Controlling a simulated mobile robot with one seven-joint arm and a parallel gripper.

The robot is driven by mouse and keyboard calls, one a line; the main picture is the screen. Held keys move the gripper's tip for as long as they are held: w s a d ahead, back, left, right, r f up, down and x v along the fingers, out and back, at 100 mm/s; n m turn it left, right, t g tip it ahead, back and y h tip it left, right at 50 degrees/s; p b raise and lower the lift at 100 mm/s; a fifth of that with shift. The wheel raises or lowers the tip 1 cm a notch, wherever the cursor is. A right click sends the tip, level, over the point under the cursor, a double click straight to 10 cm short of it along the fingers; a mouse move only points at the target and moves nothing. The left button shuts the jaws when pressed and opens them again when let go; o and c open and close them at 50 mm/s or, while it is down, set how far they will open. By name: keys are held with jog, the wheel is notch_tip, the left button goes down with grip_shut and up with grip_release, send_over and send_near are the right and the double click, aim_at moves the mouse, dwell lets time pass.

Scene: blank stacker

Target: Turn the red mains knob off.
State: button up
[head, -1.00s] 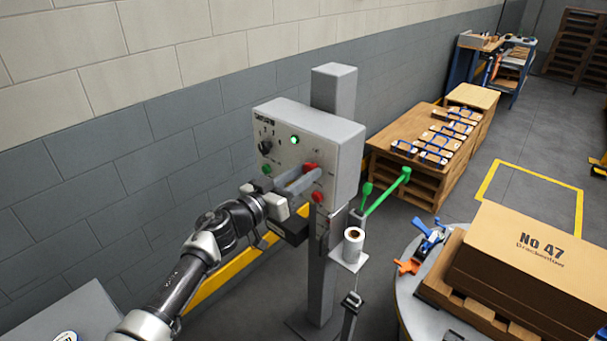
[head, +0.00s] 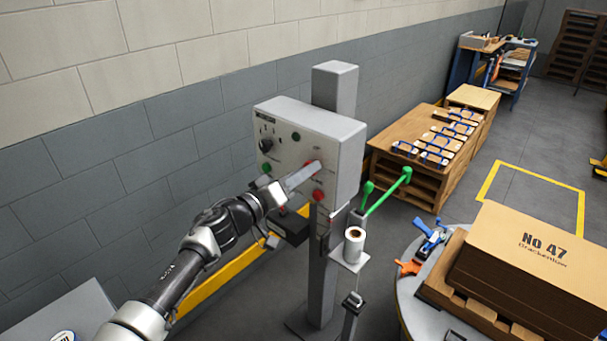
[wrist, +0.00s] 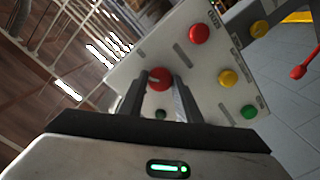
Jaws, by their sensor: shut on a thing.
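The red mains knob (wrist: 159,76) is on the pale front panel of the grey control box (head: 345,150). In the wrist view it sits between the two fingertips of my gripper (wrist: 160,85), which is shut on it. In the head view my gripper (head: 312,171) reaches the panel from the lower left, and its fingers mostly cover the knob. A round lamp (head: 296,136) at the top of the panel is dark in the head view.
A red button (wrist: 199,34), a yellow button (wrist: 228,78) and a green button (wrist: 249,111) are near the knob. A tape roll (head: 354,243) stands on a small shelf below the box. A green-ended lever (head: 387,193) juts out right of the post.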

jog(key=n+p, duration=0.3)
jog(key=n, duration=0.8)
jog(key=shift+n+p, duration=0.4)
dwell(0.4)
jog(key=o, duration=1.1)
jog(key=shift+w, duration=0.1)
jog(key=shift+c, duration=0.2)
jog(key=p+v, duration=0.2)
jog(key=v, duration=1.5)
jog(key=shift+s, duration=0.25)
jog(key=shift+a+f, duration=0.1)
jog(key=shift+a, duration=0.05)
